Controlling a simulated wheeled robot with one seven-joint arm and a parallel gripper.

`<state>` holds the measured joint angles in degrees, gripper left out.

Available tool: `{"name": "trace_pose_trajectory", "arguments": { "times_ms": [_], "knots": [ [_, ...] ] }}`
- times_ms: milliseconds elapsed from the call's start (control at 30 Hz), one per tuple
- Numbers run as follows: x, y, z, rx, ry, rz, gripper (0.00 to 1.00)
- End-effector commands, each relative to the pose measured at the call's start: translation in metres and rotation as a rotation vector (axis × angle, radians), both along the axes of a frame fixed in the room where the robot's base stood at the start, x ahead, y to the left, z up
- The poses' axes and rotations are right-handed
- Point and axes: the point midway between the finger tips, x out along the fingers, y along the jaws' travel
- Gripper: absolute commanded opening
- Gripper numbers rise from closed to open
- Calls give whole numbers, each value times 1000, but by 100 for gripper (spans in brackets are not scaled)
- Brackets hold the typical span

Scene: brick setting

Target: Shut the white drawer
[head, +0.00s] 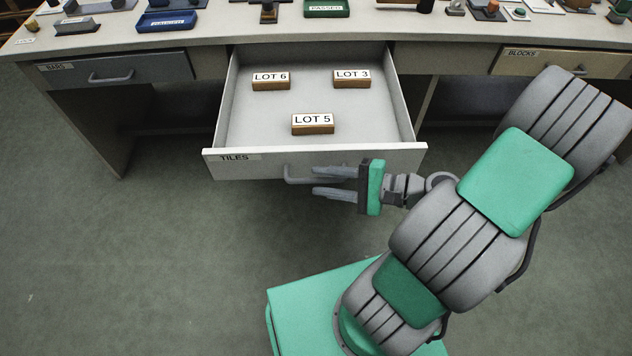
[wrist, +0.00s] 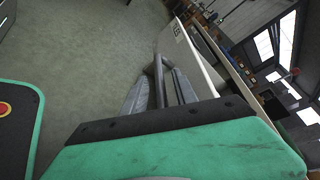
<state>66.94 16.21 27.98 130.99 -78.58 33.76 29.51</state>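The white drawer (head: 315,162), labelled TILES, is pulled well out from the middle of the desk. Its front panel also shows edge-on in the wrist view (wrist: 201,58). A grey bar handle (head: 291,178) is on the front; its right part is hidden by my gripper. My gripper (head: 316,182) reaches in from the right with its fingers apart, one on each side of the handle bar. In the wrist view the handle (wrist: 159,80) runs between the fingers; I cannot tell whether either touches it. Three blocks lie in the drawer: LOT 6 (head: 271,81), LOT 3 (head: 351,79) and LOT 5 (head: 313,124).
A grey drawer labelled BARS (head: 120,70) at left and a tan BLOCKS drawer (head: 540,60) at right are closed. The desk top (head: 225,22) carries blue and green trays and several small items. The floor (head: 150,250) in front is clear at left.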

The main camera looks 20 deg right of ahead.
Motion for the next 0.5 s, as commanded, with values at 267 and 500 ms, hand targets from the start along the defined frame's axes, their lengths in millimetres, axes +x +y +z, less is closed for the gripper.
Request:
{"name": "trace_pose_trajectory", "arguments": {
  "times_ms": [267,500],
  "knots": [
    [12,18,-5,-3,-1,2,34],
    [12,17,-4,-3,-1,1,27]
  ]
}}
